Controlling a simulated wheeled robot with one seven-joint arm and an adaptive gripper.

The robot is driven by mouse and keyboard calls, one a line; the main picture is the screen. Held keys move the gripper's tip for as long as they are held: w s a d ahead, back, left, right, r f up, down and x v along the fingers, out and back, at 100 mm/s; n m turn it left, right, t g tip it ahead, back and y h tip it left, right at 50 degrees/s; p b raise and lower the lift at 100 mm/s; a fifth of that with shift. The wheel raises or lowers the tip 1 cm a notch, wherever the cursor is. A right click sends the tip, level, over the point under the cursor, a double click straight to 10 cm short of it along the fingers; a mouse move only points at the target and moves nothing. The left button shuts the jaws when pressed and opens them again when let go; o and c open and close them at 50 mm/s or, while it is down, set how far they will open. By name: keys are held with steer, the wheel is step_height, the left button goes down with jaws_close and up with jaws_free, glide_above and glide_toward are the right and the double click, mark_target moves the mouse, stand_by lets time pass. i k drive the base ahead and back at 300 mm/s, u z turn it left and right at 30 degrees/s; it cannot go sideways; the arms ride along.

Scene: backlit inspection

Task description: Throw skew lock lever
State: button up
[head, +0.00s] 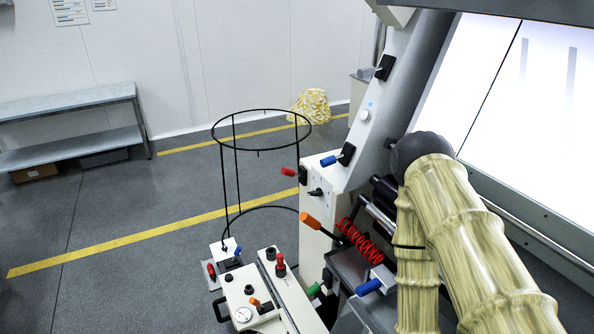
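Several levers with coloured grips are on the machine, and I cannot tell which is the skew lock lever. An orange-grip lever (310,221) slants up on the machine's near side, by a red coil (363,244). A blue-grip lever (369,287) sticks out lower, beside my arm. Another blue-grip lever (329,161) and a red-grip lever (289,172) project from the white side panel, with a grey-grip lever (370,73) higher on the frame. My patterned arm crosses the right side and hides part of the machine. My gripper is not visible.
A bright backlit panel (500,75) fills the upper right. A white control box (250,290) with a gauge and small levers stands at the lower middle. A black wire hoop frame (236,165) stands behind it. Open grey floor lies left, with a bench (70,118) by the wall.

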mark_target(287, 172)
steer(key=k, duration=1)
steer(key=u, duration=1.05)
steer(key=i, duration=0.8)
steer(key=z, duration=0.85)
